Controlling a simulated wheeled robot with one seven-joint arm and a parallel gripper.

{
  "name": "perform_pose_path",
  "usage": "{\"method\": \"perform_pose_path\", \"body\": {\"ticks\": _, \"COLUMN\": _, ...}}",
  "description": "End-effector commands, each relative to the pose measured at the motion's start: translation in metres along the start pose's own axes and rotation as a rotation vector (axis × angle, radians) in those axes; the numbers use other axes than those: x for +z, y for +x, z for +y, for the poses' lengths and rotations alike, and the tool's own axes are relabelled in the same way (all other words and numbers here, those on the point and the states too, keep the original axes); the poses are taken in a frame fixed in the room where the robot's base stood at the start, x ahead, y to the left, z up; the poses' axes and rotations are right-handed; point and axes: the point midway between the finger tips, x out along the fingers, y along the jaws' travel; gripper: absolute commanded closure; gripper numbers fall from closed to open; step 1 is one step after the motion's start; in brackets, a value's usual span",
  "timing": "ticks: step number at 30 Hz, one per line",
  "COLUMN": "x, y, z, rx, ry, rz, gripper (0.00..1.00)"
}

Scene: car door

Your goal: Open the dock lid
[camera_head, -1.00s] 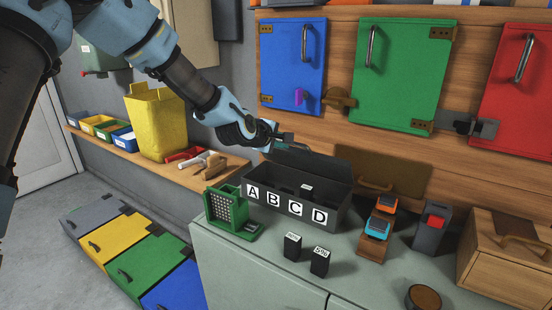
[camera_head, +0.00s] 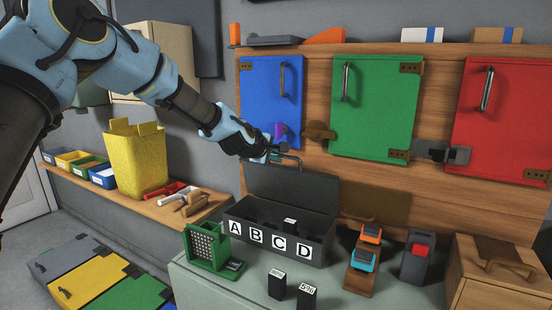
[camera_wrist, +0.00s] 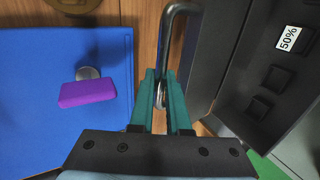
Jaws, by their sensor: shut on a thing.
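The dark grey dock (camera_head: 267,241), marked A B C D, stands on the workbench. Its lid (camera_head: 292,191) stands raised at the back, near upright, and the inside is exposed. My gripper (camera_head: 272,157) is at the lid's upper left. In the wrist view my gripper (camera_wrist: 161,82) has its teal fingers shut on the bent metal lid handle (camera_wrist: 167,35). The dark lid (camera_wrist: 212,45) is right of the fingers there. A block labelled 50% (camera_wrist: 290,38) sits inside the dock; it also shows in the head view (camera_head: 290,226).
A blue door (camera_head: 268,95) with a purple piece (camera_head: 280,131) is close behind my gripper. A green holder (camera_head: 208,247) is left of the dock. Two black blocks (camera_head: 277,284) (camera_head: 306,297) stand in front. An orange-and-blue device stand (camera_head: 357,282) is at right.

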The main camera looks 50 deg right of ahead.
Motion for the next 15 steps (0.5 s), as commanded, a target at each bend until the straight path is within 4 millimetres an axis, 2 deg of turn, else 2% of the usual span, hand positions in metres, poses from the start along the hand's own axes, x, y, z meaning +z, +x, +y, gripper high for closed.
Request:
{"method": "perform_pose_path", "body": {"ticks": 6, "x": -0.0008, "y": -0.0001, "z": 0.0001, "rx": 0.001, "ry": -0.001, "rz": 0.002, "gripper": 1.0}}
{"method": "perform_pose_path", "body": {"ticks": 7, "x": -0.0008, "y": -0.0001, "z": 0.0, "rx": 0.001, "ry": -0.001, "rz": 0.002, "gripper": 0.84}}
{"method": "perform_pose_path", "body": {"ticks": 15, "x": -0.0004, "y": -0.0001, "z": -0.0002, "rx": 0.0, "ry": -0.001, "rz": 0.001, "gripper": 0.56}}
